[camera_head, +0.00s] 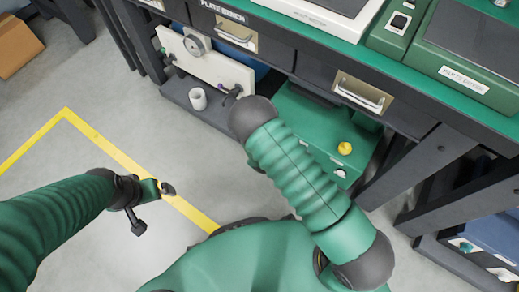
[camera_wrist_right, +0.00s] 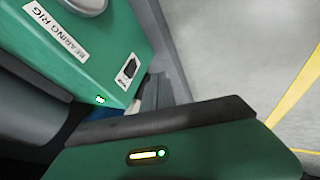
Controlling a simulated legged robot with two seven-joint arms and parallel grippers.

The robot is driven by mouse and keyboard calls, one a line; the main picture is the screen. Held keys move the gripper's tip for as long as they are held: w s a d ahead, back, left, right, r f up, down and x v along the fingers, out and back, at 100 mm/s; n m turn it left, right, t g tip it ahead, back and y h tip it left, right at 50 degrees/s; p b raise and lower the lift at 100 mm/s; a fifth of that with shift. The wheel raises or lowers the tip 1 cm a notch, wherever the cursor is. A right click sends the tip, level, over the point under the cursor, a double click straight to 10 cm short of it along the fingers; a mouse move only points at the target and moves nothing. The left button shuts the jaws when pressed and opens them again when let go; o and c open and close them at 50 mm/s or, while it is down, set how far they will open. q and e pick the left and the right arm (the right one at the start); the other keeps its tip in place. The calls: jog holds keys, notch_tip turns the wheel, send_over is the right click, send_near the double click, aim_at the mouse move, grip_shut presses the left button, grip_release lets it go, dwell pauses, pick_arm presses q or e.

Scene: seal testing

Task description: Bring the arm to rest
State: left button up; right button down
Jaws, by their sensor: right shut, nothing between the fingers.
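My right arm reaches up the middle of the head view, and its small dark gripper (camera_head: 233,94) is beside the white cup (camera_head: 198,98) at the low shelf. A gap shows between gripper and cup. The right gripper is shut and empty; its narrow grey fingers also show in the right wrist view (camera_wrist_right: 153,91). My left arm comes in from the left, with its gripper (camera_head: 154,205) over the bare floor. It appears to hold nothing, but its jaw opening is unclear.
A green unit with a yellow knob (camera_head: 345,148) stands beyond my right arm, under the bench (camera_head: 290,58). A cream panel with a dial (camera_head: 205,62) stands behind the cup. The wrist view shows a green bearing rig (camera_wrist_right: 90,45) close by.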

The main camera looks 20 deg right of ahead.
jog(key=shift+d, duration=0.1)
jog(key=s+r+m+g+y, duration=0.1)
jog(key=s+r+m, duration=0.1)
jog(key=r, duration=0.7)
jog(key=s+r+m+g, duration=0.1)
jog(key=s+r+m, duration=0.15)
jog(key=r, duration=0.55)
jog(key=s+d+r+m+g, duration=0.2)
jog(key=s+d+r, duration=0.2)
jog(key=s+r, duration=0.8)
notch_tip(320, 180, up, 36)
jog(key=p, duration=3.8)
jog(key=shift+s+a+r+y, duration=0.25)
jog(key=shift+a+y, duration=0.05)
